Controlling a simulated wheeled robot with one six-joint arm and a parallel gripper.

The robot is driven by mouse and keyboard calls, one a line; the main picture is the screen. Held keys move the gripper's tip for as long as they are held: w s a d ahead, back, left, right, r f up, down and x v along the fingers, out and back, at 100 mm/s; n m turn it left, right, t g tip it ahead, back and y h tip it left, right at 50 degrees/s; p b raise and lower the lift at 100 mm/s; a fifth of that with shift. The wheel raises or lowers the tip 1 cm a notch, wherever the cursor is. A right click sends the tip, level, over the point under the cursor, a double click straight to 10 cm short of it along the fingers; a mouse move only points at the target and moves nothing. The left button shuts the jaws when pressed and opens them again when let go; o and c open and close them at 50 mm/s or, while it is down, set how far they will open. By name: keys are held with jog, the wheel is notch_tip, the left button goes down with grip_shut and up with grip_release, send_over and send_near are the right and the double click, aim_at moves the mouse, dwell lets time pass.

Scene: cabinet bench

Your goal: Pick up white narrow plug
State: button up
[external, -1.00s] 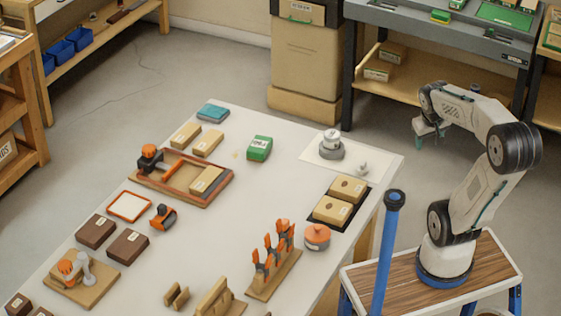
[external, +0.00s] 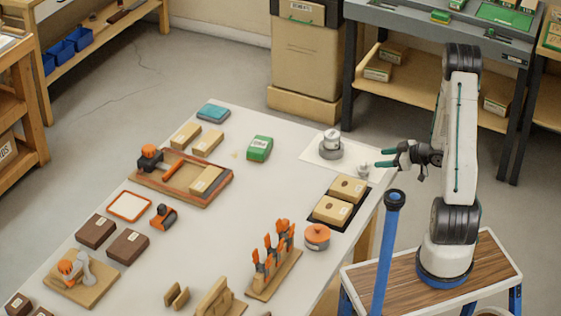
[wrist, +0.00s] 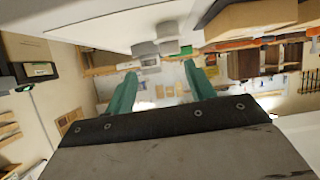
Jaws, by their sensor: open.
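The white narrow plug (external: 363,170) is a small pale piece standing on a white sheet at the table's right corner in the external view. A wider grey-and-white round piece (external: 331,144) stands to its left on the same sheet. My gripper (external: 381,158) is open and empty, with its green fingers pointing left, just right of and slightly above the plug in the picture. In the wrist view, which looks upside down, my green fingers (wrist: 160,82) are spread. Small grey pieces (wrist: 168,47) show beyond them; I cannot tell for sure which is the narrow plug.
Two cardboard boxes (external: 340,200) on a dark mat stand in front of the sheet. An orange-lidded round pot (external: 317,236) and a rack of orange-handled tools (external: 274,262) are nearer. A blue post (external: 388,250) rises beside my base. A green box (external: 259,148) lies farther left.

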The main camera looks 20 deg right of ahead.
aim_at(364, 162)
jog(key=shift+s+a+f+y, duration=0.25)
jog(key=shift+s+f+y, duration=0.05)
jog(key=shift+y, duration=0.2)
jog(key=shift+a+f, duration=0.1)
jog(key=shift+a, duration=0.15)
jog(key=x, duration=0.7)
jog(key=shift+a, duration=0.25)
jog(key=c, duration=1)
